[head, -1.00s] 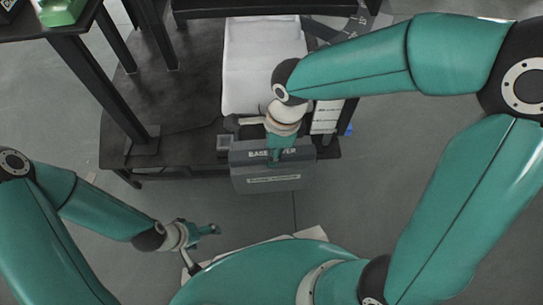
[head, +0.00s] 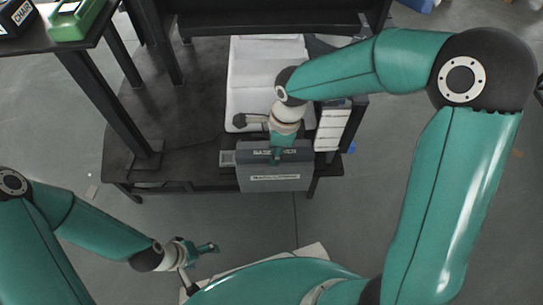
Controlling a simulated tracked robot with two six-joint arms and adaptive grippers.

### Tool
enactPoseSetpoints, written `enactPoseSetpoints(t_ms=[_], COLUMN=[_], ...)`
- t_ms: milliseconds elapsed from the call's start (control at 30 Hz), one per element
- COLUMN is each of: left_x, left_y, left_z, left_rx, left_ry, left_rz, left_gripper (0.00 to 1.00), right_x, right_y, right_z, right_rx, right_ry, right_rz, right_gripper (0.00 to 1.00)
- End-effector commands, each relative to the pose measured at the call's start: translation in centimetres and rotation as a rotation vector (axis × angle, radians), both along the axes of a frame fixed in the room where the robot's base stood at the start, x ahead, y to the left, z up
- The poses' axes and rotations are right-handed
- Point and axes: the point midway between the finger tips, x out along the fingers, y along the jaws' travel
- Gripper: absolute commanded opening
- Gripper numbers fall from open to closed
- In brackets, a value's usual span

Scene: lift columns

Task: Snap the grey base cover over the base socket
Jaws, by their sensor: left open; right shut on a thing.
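The grey base cover (head: 275,183) is a box-like piece with a pale label strip on its front and partly hidden lettering along its top. It is at the front edge of the low black table. My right gripper (head: 276,156) comes from above and is shut on its top edge. Whether the cover touches the table edge is unclear. The base socket cannot be made out; the arm and the cover may hide it. My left gripper (head: 208,248) is open and empty, low at the left, well apart from the cover.
The low black table (head: 180,110) carries a white padded sheet (head: 262,75) and a pale stepped block (head: 332,127) at its right. A dark shelf at upper left holds a green box (head: 75,20) and a black box labelled CHAIR (head: 17,15).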

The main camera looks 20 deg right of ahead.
Motion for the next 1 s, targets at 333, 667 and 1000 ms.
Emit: enactPoseSetpoints(t_ms=[333, 667, 1000], left_x=[0.0, 0.0, 0.0], left_y=[0.0, 0.0, 0.0], left_z=[1.2, 2.4, 3.7], left_rx=[0.0, 0.0, 0.0], left_ry=[0.0, 0.0, 0.0], left_rz=[0.0, 0.0, 0.0], left_gripper=[0.81, 0.81, 0.81], right_x=[3.3, 6.5, 9.7], right_y=[-1.0, -1.9, -2.8], right_z=[-0.4, -0.5, -0.6], right_rx=[0.0, 0.0, 0.0], right_ry=[-0.001, -0.001, 0.0], right_rz=[-0.002, -0.001, -0.001], right_gripper=[0.0, 0.0, 0.0])
